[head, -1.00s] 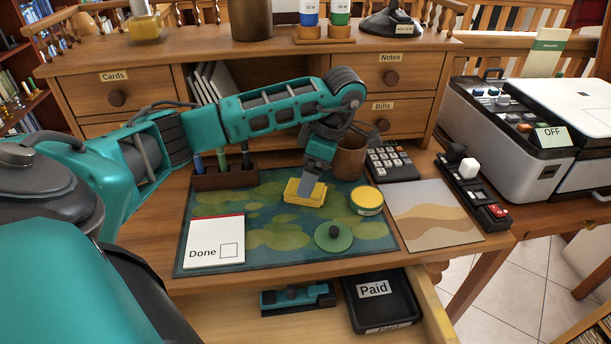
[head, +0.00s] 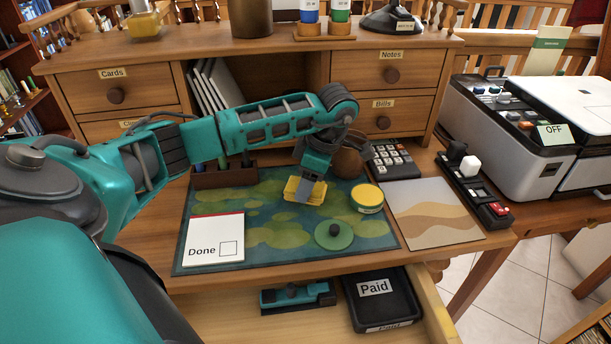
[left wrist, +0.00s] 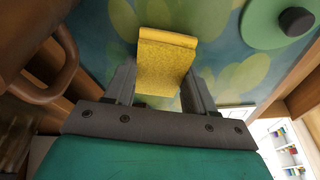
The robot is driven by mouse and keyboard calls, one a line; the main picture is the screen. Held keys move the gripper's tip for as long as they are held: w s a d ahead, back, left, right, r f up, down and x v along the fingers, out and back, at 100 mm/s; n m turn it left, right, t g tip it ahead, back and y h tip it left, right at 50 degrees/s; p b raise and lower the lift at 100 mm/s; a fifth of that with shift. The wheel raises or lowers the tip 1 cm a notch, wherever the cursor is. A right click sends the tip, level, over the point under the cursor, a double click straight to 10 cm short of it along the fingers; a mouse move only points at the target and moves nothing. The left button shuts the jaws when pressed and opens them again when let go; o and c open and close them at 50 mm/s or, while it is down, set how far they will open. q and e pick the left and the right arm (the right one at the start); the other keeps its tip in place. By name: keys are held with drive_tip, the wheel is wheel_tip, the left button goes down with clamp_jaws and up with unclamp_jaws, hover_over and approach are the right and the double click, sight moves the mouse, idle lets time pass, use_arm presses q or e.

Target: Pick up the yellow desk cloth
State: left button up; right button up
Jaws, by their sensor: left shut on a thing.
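The yellow desk cloth (head: 294,189) is a small folded yellow pad over the green and blue desk mat (head: 262,262). My left gripper (head: 309,190) comes down from above and is shut on it. In the left wrist view, the cloth (left wrist: 165,62) sits between the two fingers of my left gripper (left wrist: 163,85). The gripper hides part of the cloth in the head view. I cannot tell for sure whether the cloth is clear of the mat. My right gripper is not in view.
A yellow-green tin (head: 367,199) and a green round lid with a dark knob (head: 334,237) are close to the right. A Done pad (head: 215,238) lies at left. A brown mug (head: 350,160) and a pen holder (head: 224,176) stand behind. The drawer below, with a Paid tray (head: 381,304), is open.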

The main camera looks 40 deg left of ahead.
use_arm(q)
drive_tip(key=c, duration=0.3)
drive_tip(key=shift+r, duration=0.1)
drive_tip(key=shift+c, duration=0.2)
wheel_tip(320, 180, up, 20)
drive_tip(key=p, duration=0.6)
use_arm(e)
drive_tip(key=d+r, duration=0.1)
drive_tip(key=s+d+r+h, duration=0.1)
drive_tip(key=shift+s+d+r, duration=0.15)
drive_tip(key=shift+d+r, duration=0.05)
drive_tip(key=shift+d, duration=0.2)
use_arm(q)
drive_tip(key=o, duration=0.6)
drive_tip(key=shift+c, duration=0.2)
drive_tip(key=c, duration=0.6)
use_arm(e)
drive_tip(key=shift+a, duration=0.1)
